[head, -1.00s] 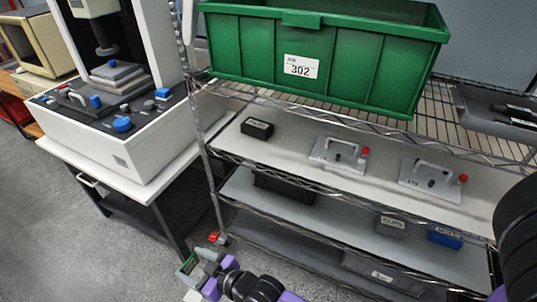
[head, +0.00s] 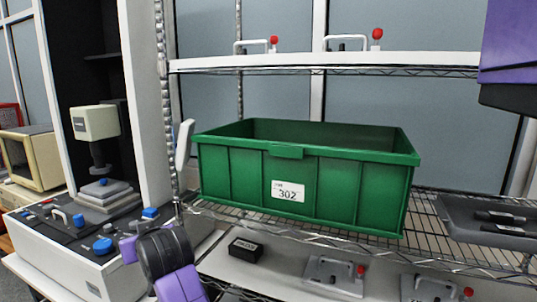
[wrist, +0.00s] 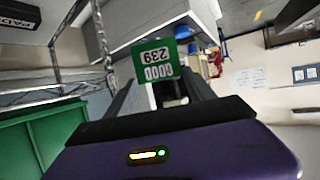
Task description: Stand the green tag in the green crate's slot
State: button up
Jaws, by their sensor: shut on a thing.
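The green crate (head: 340,195) stands on a wire shelf in the middle of the head view. Its front bears a white 302 label, and a small green lip (head: 287,151) juts from the top of its front rim. I cannot make out for sure which part is the slot. In the wrist view, my gripper (wrist: 160,82) is shut on the green tag (wrist: 155,58), whose white label shows 239 upside down. The crate's green wall (wrist: 45,140) shows at the wrist view's lower left, apart from the tag. The head view does not show the fingers or the tag.
A wire-shelf post (head: 163,100) rises left of the crate. A white shelf (head: 320,61) with handled fixtures is above it. A grey tray (head: 490,222) lies to its right. A measuring machine (head: 70,250) stands at the left.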

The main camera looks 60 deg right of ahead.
jog(key=s+d+r+m+g+h, duration=0.2)
jog(key=s+d+r, duration=0.2)
jog(key=r, duration=0.4)
jog(key=s+d+r+m+g+h, duration=0.2)
jog(key=s+d+r+m, duration=0.1)
jog(key=r, duration=0.4)
jog(key=s+d+r+m+g+h, duration=0.15)
jog(key=s+d+r, duration=0.25)
jog(key=r, duration=0.4)
jog(key=s+d+r+m+g+h, duration=0.1)
jog(key=s+r+m+g, duration=0.2)
jog(key=s, duration=0.6)
jog(key=s+d+r+m+g+h, duration=0.1)
jog(key=s+r+m+g, duration=0.25)
jog(key=s, duration=0.45)
jog(key=r+b+x, duration=0.1)
jog(key=b+x, duration=0.3)
jog(key=x, duration=0.6)
jog(key=shift+w+d+n+t, duration=0.3)
jog(key=shift+t, duration=0.1)
jog(key=shift+f, duration=0.25)
jog(key=o, duration=1.4)
jog(key=shift+o, duration=0.6)
